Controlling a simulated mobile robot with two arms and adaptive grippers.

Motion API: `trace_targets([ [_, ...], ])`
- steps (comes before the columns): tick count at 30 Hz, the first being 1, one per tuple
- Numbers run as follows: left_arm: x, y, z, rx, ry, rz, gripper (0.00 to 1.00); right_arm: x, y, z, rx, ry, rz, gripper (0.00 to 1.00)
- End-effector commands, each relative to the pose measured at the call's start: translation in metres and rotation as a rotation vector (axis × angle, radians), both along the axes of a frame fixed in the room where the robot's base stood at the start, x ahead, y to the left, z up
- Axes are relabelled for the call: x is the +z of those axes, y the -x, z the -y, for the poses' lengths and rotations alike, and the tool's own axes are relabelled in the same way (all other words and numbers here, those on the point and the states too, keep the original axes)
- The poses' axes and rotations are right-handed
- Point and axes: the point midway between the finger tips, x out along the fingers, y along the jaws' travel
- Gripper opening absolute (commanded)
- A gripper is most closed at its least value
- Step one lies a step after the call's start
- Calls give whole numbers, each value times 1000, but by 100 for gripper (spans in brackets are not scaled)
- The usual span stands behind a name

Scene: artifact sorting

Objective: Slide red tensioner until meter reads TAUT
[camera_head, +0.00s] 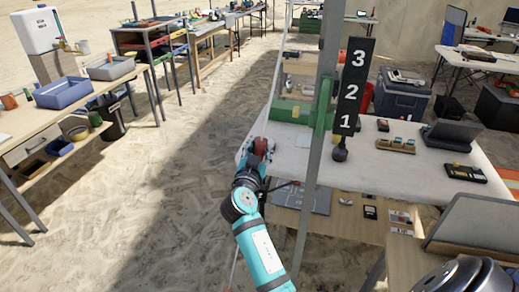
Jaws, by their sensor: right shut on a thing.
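My right arm reaches up from the bottom middle to the left end of a white-topped table (385,178). Its gripper (258,157) is at the table's edge, shut on a small red part (263,145), which looks like the red tensioner. The fingers and wrist hide much of it, and its track cannot be made out. A thin line hangs below the table edge near the arm. No meter reading can be made out. My left gripper is not in view.
A grey post and a black 3-2-1 sign (354,86) stand right of my gripper. A green frame (322,105), a wooden block (396,145) and a black-and-yellow device (465,173) are on the table. Sandy ground to the left is open.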

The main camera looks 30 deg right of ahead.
Motion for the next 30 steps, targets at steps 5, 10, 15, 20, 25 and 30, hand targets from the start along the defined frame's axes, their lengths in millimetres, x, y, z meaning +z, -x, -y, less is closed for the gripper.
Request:
trace_targets([
  [5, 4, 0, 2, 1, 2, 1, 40, 15, 1, 1, -1, -1, 5, 0],
  [10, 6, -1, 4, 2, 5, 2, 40, 30, 3, 4, 0, 2, 3, 0],
  [15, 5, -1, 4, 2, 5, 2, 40, 29, 3, 4, 0, 3, 1, 0],
  [20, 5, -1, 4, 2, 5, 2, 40, 28, 4, 4, 0, 2, 1, 44],
  [25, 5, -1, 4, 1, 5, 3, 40, 28, 4, 4, 0, 1, 0, 56],
  [30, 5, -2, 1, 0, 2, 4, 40, 28, 4, 3, 0, 1, 0, 56],
])
